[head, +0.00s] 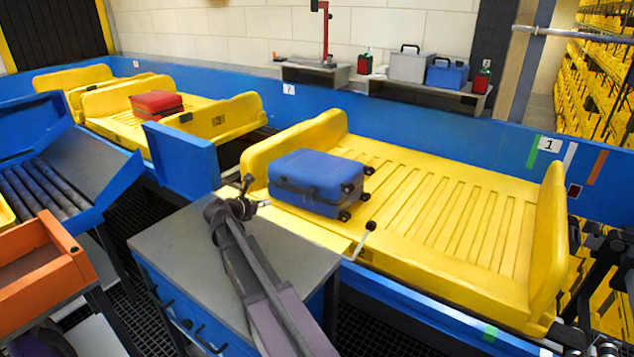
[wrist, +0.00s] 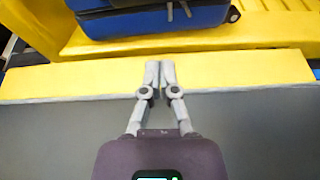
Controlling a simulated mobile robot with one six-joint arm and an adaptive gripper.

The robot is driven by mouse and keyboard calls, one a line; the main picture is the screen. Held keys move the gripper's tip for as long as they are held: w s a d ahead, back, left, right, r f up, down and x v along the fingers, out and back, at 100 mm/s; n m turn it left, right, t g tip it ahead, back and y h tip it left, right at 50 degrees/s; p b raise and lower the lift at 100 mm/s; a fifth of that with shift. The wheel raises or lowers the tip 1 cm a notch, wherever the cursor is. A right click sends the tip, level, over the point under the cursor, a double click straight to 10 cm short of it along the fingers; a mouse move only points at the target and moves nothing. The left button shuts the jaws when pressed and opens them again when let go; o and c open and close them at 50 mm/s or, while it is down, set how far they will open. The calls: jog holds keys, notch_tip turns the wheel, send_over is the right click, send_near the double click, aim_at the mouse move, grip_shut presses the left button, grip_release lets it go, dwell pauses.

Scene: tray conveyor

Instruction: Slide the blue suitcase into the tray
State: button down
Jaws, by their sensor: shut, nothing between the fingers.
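The blue suitcase (head: 312,182) lies flat at the left end of the large yellow tray (head: 455,225), close to the tray's left end wall. Its wheels face right. In the wrist view the suitcase (wrist: 165,18) is at the top, ahead of my fingers and apart from them. My gripper (head: 252,196) is above the grey cabinet top near the tray's front edge, to the left of the suitcase. In the wrist view my gripper (wrist: 160,68) is shut with nothing held, its fingertips over the yellow front strip.
The grey cabinet (head: 180,240) stands in front of the tray. A small lever (head: 366,238) sticks up at the tray's front edge. A red suitcase (head: 156,103) lies in another yellow tray behind left. The tray's middle and right are clear.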

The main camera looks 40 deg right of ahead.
jog(key=d+f+b, duration=0.1)
jog(key=d, duration=0.1)
jog(key=w+d+f+b, duration=0.1)
jog(key=d+f+b, duration=0.1)
jog(key=w+d+f+b, duration=0.1)
jog(key=d, duration=0.1)
jog(key=shift+f, duration=0.25)
jog(key=shift+w+d+f+b, duration=0.15)
jog(key=shift+d+f+b, duration=0.1)
jog(key=shift+d+b, duration=0.2)
jog(key=shift+d, duration=0.15)
jog(key=shift+w+d, duration=0.25)
jog(key=shift+d, duration=0.5)
jog(key=shift+w+d, duration=0.3)
jog(key=shift+d, duration=0.5)
jog(key=shift+w+d, duration=0.25)
jog(key=shift+d, duration=0.5)
jog(key=shift+w+d, duration=0.65)
jog(key=shift+d, duration=1.25)
jog(key=shift+w+d, duration=0.6)
jog(key=shift+d, duration=1.3)
jog(key=shift+w+d, duration=0.65)
jog(key=shift+d, duration=1.25)
jog(key=shift+a+r, duration=0.15)
